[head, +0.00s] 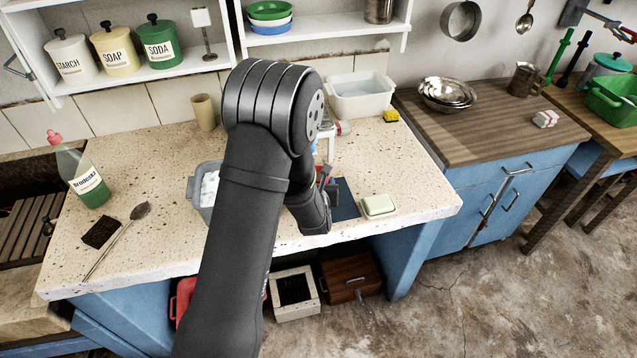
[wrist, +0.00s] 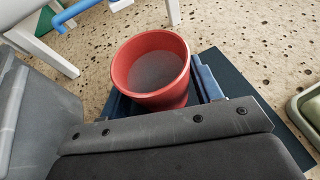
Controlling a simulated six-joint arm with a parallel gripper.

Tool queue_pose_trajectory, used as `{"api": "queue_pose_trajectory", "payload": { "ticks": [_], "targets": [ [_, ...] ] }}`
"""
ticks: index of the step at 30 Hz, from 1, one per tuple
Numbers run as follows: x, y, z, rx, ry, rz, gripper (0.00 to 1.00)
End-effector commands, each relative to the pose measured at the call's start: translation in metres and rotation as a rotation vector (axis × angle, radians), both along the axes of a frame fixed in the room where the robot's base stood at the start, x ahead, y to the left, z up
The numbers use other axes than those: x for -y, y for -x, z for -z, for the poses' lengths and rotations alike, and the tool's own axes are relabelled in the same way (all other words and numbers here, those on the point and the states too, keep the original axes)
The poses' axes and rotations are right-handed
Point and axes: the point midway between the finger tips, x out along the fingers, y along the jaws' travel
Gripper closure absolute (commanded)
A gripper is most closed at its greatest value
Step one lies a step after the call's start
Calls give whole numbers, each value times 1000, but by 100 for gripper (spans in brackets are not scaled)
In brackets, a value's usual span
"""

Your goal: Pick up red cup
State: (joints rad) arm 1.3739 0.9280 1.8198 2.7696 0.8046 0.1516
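The red cup (wrist: 152,68) stands upright in the wrist view, its open mouth showing a grey inside. Its lower front is hidden behind the dark bar of my gripper. The fingers of my gripper (wrist: 163,95) show as dark blue pieces on the left and right of the cup's lower part, with the cup between them. Whether they press on the cup or leave a small gap cannot be told. In the head view my arm reaches over the counter and hides most of the gripper and the cup.
A dark mat (head: 345,200) lies beside the cup, with a pale green soap dish (head: 378,206) to its right. A grey tub (head: 195,187) is close on the left. A small white rack (wrist: 42,42) with a blue piece stands behind. The counter's front edge is near.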

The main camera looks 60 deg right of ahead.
Motion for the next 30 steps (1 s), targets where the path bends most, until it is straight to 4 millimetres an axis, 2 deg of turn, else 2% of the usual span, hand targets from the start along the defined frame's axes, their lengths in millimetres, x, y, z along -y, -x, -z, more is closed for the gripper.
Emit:
{"api": "queue_pose_trajectory", "payload": {
  "ticks": [1, 6, 17, 23, 26, 27, 30],
  "targets": [
    [0, 0, 0, 0, 0, 0, 52],
    [0, 0, 0, 0, 1, 0, 83],
    [0, 0, -6, 1, 2, 0, 83],
    [0, 0, -24, 1, 4, 1, 83],
    [0, 0, -39, 1, 4, 1, 83],
    [0, 2, -46, 1, 5, 1, 83],
    [-6, 29, -58, 0, 3, 7, 83]
  ]
}}
